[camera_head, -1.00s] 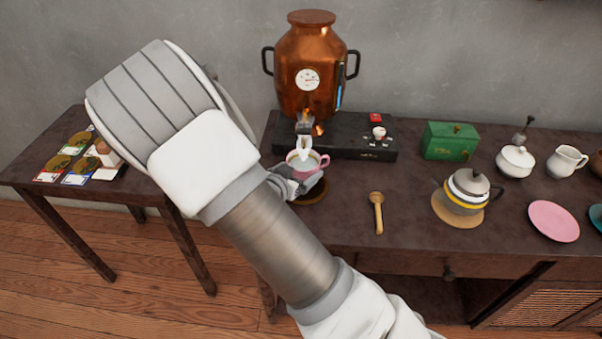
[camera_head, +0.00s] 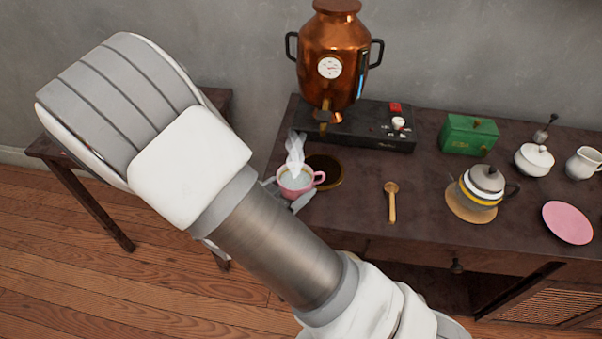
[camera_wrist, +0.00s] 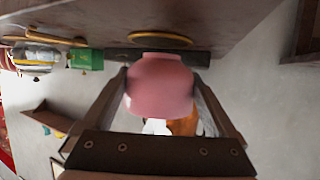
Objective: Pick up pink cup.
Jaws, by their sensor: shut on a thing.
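The pink cup (camera_head: 291,187) holds a pale liquid, with white steam rising from it in the head view. My gripper (camera_head: 290,192) is shut on the cup, with grey fingers on either side of it. In the wrist view the pink cup (camera_wrist: 160,85) sits between the two fingers of my gripper (camera_wrist: 160,90). The cup looks upright, near the table's left edge and left of a dark round coaster (camera_head: 324,171). Part of the gripper is hidden behind my arm in the head view.
A copper samovar (camera_head: 334,60) stands on a black base (camera_head: 372,128) behind the cup. A wooden spoon (camera_head: 391,203), a teapot (camera_head: 483,185), a green box (camera_head: 469,135) and a pink saucer (camera_head: 567,223) are to the right. A smaller table (camera_head: 70,165) stands at the left.

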